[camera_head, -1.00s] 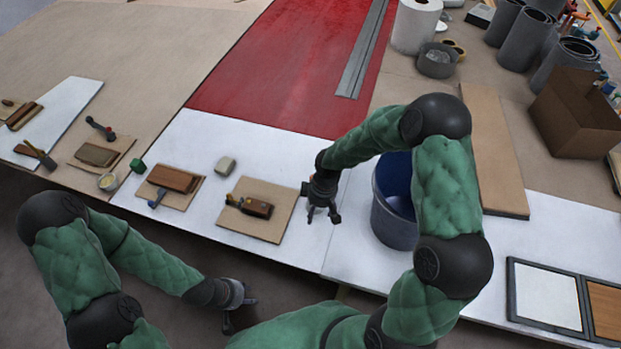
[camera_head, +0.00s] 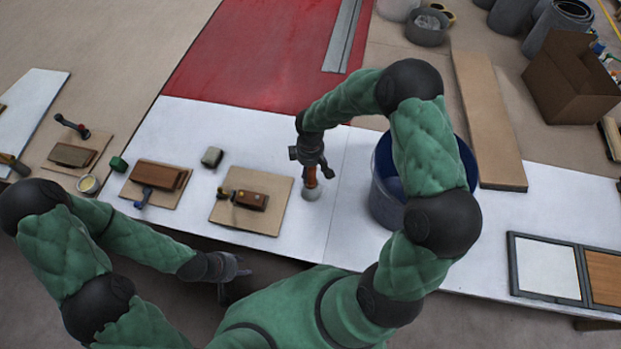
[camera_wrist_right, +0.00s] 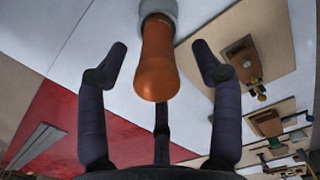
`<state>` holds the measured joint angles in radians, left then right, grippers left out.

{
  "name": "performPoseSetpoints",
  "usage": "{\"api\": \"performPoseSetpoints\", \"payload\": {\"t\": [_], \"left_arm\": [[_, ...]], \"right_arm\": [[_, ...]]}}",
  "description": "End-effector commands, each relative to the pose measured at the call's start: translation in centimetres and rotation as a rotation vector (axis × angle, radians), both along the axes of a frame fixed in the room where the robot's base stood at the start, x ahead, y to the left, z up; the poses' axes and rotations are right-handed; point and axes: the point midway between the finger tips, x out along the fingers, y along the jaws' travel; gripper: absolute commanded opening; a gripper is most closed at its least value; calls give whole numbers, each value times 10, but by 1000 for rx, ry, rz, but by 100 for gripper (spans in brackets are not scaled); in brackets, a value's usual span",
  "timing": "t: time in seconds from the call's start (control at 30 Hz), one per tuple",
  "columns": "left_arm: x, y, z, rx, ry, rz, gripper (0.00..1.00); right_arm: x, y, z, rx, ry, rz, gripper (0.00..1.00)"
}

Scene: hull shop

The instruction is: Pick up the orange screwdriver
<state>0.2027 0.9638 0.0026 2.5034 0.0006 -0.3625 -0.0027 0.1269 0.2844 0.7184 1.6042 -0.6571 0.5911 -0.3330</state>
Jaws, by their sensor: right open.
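The orange screwdriver (camera_wrist_right: 156,62) shows in the right wrist view as a thick orange handle pointing toward the camera. Its far end meets a pale grey round piece (camera_wrist_right: 158,8); the shaft is hidden. In the head view the orange handle (camera_head: 310,179) shows just under my right gripper (camera_head: 318,168), above the pale round piece on the white table. My right gripper is open, its fingers (camera_wrist_right: 161,62) spread on both sides of the handle with gaps visible. My left gripper (camera_head: 234,272) hangs off the table's front edge, small and dark, holding nothing that I can see.
A blue bucket (camera_head: 382,207) stands right of the gripper, partly behind my right arm. Boards with wooden blocks and clamps (camera_head: 222,212) lie to the left, with a small grey-green block (camera_head: 212,157). A framed panel (camera_head: 546,268) lies at the right.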

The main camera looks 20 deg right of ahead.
Motion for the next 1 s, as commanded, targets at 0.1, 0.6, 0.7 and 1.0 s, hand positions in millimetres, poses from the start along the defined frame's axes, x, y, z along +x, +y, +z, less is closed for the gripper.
{"api": "performPoseSetpoints", "payload": {"t": [0.1, 0.6, 0.7, 1.0], "left_arm": [[0, 0, 0, 0, 0, 0, 40], [0, 0, -4, 0, 0, 0, 40], [0, 0, -4, 0, 0, 0, 40], [0, 0, -4, 0, 0, 0, 40]], "right_arm": [[0, -1, -8, 0, 1, 0, 66], [2, -2, -50, 1, -1, -1, 66], [2, -2, -50, 1, -1, -1, 55], [3, -2, -50, 0, -1, -1, 6]]}}
